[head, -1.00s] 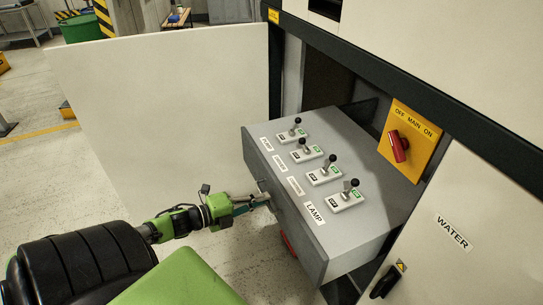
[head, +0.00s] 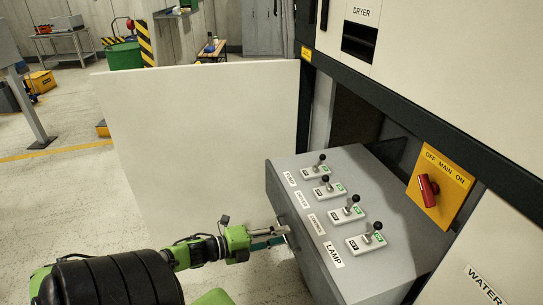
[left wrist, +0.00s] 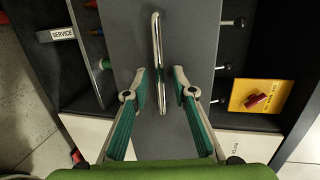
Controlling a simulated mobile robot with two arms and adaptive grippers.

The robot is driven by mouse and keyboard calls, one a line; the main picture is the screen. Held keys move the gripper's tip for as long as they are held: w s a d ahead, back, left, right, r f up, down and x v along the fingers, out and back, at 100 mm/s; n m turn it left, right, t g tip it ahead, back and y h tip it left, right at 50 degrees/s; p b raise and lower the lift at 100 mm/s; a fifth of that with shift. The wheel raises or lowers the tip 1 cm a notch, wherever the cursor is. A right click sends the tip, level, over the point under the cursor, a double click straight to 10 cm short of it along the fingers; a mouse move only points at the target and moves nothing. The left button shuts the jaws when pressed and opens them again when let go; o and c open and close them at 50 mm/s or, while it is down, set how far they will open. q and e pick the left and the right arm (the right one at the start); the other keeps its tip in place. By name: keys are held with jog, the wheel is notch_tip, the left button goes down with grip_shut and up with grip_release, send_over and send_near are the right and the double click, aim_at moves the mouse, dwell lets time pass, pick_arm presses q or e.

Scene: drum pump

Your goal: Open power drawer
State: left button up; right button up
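The power drawer (head: 300,225) is a grey box that stands out from the cabinet, with several black-knobbed lever switches on its top. Its labels include LAMP. In the left wrist view the drawer's grey front (left wrist: 190,50) carries a long metal bar handle (left wrist: 157,50). My left gripper (head: 283,236) is at the drawer front in the head view. In the left wrist view its two fingers (left wrist: 160,82) are apart, one on each side of the handle's lower end, with gaps showing. My right gripper is not in view.
A large pale open panel (head: 205,135) stands left of the drawer. A yellow plate with a red main switch (head: 428,190) is on the cabinet to the right, above a WATER panel (head: 490,265). Open floor (head: 60,200) lies to the left.

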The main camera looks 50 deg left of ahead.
pick_arm(q)
jog(key=v, duration=1.1)
jog(key=shift+s, duration=0.4)
jog(key=shift+a, duration=0.15)
